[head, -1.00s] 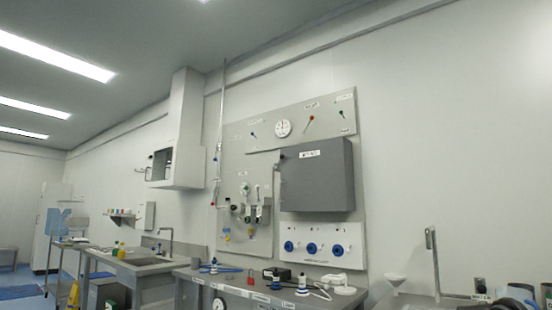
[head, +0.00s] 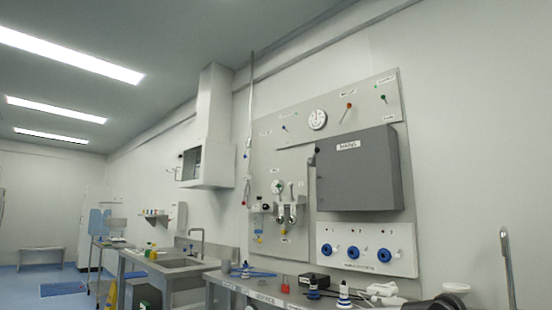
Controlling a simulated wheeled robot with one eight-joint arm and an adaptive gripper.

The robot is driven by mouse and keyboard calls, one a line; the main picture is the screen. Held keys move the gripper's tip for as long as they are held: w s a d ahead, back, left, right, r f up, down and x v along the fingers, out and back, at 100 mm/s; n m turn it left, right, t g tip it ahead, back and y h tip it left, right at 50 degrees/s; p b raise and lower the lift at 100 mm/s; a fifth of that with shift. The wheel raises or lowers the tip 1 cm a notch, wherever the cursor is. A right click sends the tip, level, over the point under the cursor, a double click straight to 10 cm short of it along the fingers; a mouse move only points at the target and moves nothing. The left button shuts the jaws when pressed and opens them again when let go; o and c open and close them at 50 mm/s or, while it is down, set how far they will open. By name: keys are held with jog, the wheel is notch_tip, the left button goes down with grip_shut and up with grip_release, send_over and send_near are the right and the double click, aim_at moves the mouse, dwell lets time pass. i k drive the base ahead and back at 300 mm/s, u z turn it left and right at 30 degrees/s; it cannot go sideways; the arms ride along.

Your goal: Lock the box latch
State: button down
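A dark grey box (head: 358,175) with a small white label is mounted on a light panel on the wall, right of centre in the head view. Its door looks shut. A small dark piece (head: 313,157), which may be the latch, sticks out at the box's upper left edge. It is too small to tell how it is set. My gripper is not in view.
The panel (head: 285,152) also carries a gauge (head: 317,120), small levers, valves and three blue knobs (head: 354,252) under the box. A bench (head: 225,281) with several loose items stands below. A sink counter (head: 165,264) is further left. Floor shows at far left.

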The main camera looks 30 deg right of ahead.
aim_at(316, 150)
jog(key=i, duration=1.15)
jog(key=z, duration=0.7)
jog(key=i, duration=0.4)
jog(key=z, duration=0.15)
